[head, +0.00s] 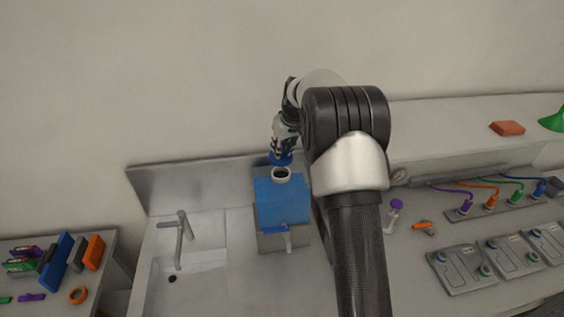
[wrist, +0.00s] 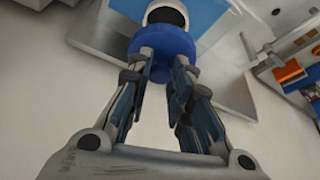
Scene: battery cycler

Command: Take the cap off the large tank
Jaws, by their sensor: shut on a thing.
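The large tank (head: 281,203) is a blue box on a stand by the sink, with a blue tap at its front. Its white neck (head: 281,174) shows a dark open mouth in the head view. The neck also shows in the wrist view (wrist: 167,16), at the top. My gripper (head: 281,153) is shut on the blue cap (head: 281,160). The cap is a round blue disc between the fingertips in the wrist view (wrist: 160,45). It is held just above and behind the neck, apart from it as far as I can tell.
The sink with its grey faucet (head: 180,235) is left of the tank. A purple-topped syringe-like item (head: 393,215) and an orange tool (head: 424,227) lie on the bench to the right, near grey cell holders (head: 462,270). A shelf (head: 450,130) runs along the right back.

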